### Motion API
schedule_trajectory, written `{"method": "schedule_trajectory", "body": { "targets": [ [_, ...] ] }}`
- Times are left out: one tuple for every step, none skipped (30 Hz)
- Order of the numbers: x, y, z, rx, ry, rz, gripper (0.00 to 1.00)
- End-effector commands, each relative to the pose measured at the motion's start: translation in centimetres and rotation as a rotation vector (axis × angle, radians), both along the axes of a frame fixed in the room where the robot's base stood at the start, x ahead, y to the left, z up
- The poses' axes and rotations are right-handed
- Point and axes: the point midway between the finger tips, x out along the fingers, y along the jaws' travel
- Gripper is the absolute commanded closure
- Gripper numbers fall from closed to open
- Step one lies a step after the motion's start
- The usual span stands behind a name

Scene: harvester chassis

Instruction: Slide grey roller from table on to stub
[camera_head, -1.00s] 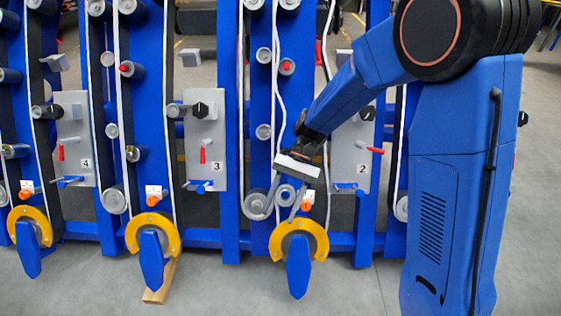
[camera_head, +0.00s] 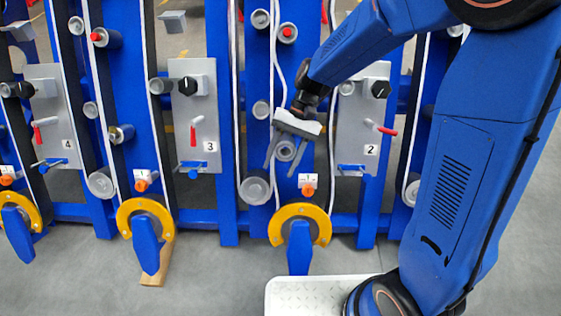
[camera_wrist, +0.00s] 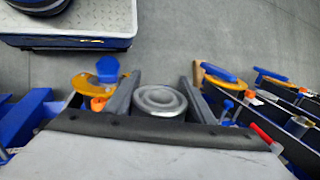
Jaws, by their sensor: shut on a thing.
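The grey roller (camera_head: 285,151) is held end-on between the two fingers of my gripper (camera_head: 285,156), in front of the blue upright between plates 3 and 2. In the wrist view the roller (camera_wrist: 160,99) shows as a round grey ringed end between the grey fingers of my gripper (camera_wrist: 161,97). My gripper is shut on it. No bare stub shows on this upright; the roller and gripper cover that spot, and I cannot tell whether the roller is around a stub. A bare metal stub (camera_head: 121,133) shows on the upright to the left. I see no table.
A larger grey roller (camera_head: 255,188) sits at lower left of my gripper. An orange knob (camera_head: 308,187) and a yellow ring guard (camera_head: 300,212) are below. Plate 2 (camera_head: 358,140) with a red handle stands to the right. White belts run close by.

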Motion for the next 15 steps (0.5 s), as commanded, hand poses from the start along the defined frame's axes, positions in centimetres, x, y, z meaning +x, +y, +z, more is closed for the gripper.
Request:
{"method": "schedule_trajectory", "body": {
  "targets": [
    [0.2, 0.0, 0.0, 0.001, 0.000, 0.000, 0.91],
    [0.3, 0.0, -0.1, 0.001, 0.000, 0.000, 0.91],
    [0.5, 0.0, -0.2, 0.000, 0.000, -0.001, 0.91],
    [0.6, 0.0, -0.3, 0.000, 0.000, -0.001, 0.91],
    [0.8, 0.0, -0.4, 0.000, 0.000, -0.001, 0.91],
    [1.1, 0.0, -0.6, 0.000, 0.000, -0.001, 0.91],
    [1.3, -0.1, -0.7, 0.000, 0.001, -0.002, 0.91],
    [1.6, -0.1, -0.9, 0.000, 0.001, -0.002, 0.91],
    [1.9, -0.1, -1.1, 0.000, 0.001, -0.002, 0.91],
    [2.2, -0.1, -1.2, 0.000, 0.001, -0.002, 0.91],
    [2.4, -0.1, -1.4, 0.000, 0.001, -0.002, 0.91],
    [2.8, -0.1, -1.6, 0.000, 0.001, -0.002, 0.91],
    [3.0, -0.1, -1.7, 0.000, 0.000, -0.001, 0.91],
    [3.3, -0.1, -1.8, 0.000, 0.000, -0.001, 0.91],
    [3.6, -0.1, -2.0, 0.000, 0.000, -0.001, 0.91]
  ]
}}
